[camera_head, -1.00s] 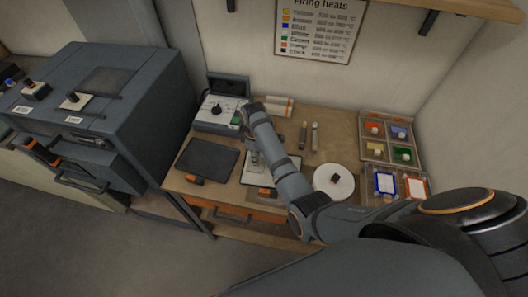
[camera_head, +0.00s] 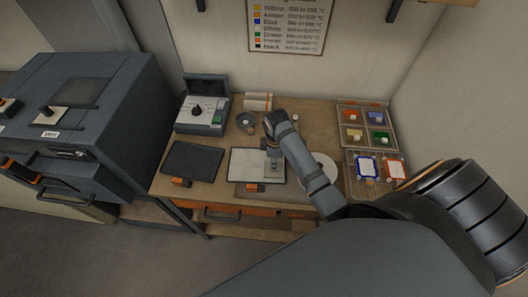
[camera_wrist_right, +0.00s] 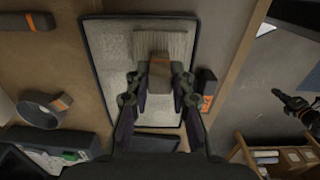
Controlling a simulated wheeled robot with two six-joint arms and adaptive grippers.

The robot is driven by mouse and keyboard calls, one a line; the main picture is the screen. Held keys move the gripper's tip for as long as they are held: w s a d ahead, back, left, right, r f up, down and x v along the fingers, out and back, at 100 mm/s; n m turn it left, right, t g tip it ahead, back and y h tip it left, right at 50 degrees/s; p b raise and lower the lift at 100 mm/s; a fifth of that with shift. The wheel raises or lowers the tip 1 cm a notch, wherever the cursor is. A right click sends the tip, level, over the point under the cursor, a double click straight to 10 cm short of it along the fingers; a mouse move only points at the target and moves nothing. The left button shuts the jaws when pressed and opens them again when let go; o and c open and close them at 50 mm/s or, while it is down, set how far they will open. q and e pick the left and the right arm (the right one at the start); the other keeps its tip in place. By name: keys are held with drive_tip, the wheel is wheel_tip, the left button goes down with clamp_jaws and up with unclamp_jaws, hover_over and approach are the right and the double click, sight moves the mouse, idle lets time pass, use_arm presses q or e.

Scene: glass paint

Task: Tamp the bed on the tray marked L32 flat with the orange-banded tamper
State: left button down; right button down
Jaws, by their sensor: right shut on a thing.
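A dark-rimmed tray (camera_head: 230,166) with a pale, grainy bed lies on the bench; it fills the middle of the right wrist view (camera_wrist_right: 92,50). An orange label is at its front edge; its lettering is too small to read. My right gripper (camera_head: 273,150) is over the right part of this tray. In the wrist view the gripper (camera_wrist_right: 160,80) is shut on the brown handle of a tool, apparently the tamper (camera_wrist_right: 160,68), with a grey striped head over the bed. I cannot tell whether the head touches the bed.
A dark tray (camera_head: 193,160) lies to the left. A white disc (camera_head: 325,168) and paint trays (camera_head: 368,130) stand right; a control box (camera_head: 203,112) is back left.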

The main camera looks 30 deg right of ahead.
drive_tip(key=shift+w+a+f, duration=0.1)
drive_tip(key=shift+f, duration=0.05)
idle(0.4)
drive_tip(key=shift+f, duration=0.2)
drive_tip(key=shift+f, duration=0.35)
idle(1.0)
drive_tip(key=shift+r, duration=1.15)
